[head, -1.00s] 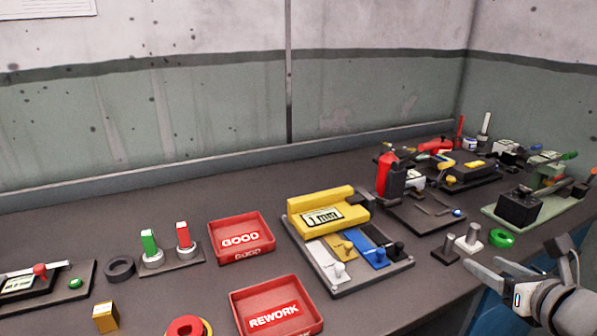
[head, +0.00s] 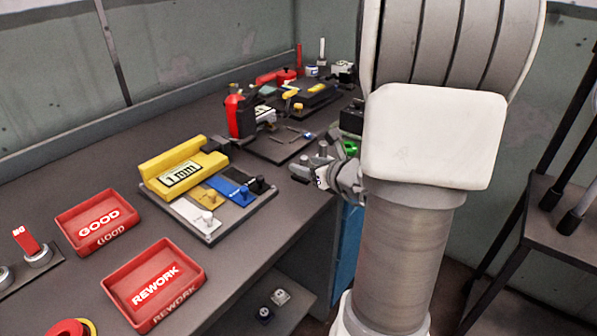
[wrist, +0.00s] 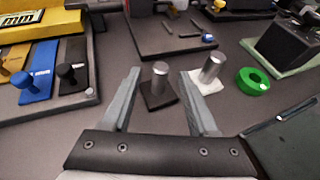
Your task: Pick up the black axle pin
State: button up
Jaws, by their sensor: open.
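The black axle pin (wrist: 160,82) stands upright in the wrist view: a grey metal cylinder on a dark square base. My gripper (wrist: 160,74) is open, its two pale fingers spread, with the pin seen between the fingertips. I cannot tell whether the pin is within their reach in depth. Nothing is held. A similar pin on a white base (wrist: 208,78) stands just right of it, near the right fingertip. In the head view my gripper (head: 321,178) is at the table's right edge, and it partly hides the pins.
A green ring (wrist: 253,82) lies right of the pins. A gauge fixture with a yellow block (head: 184,167) and coloured strips is to the left. A dark tray (wrist: 172,37) is behind. Red GOOD (head: 99,219) and REWORK (head: 154,284) bins stand farther left.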

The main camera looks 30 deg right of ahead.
jog(key=b+x, duration=0.1)
jog(key=x, duration=0.4)
jog(key=shift+r, duration=0.1)
grip_shut()
dwell(1.2)
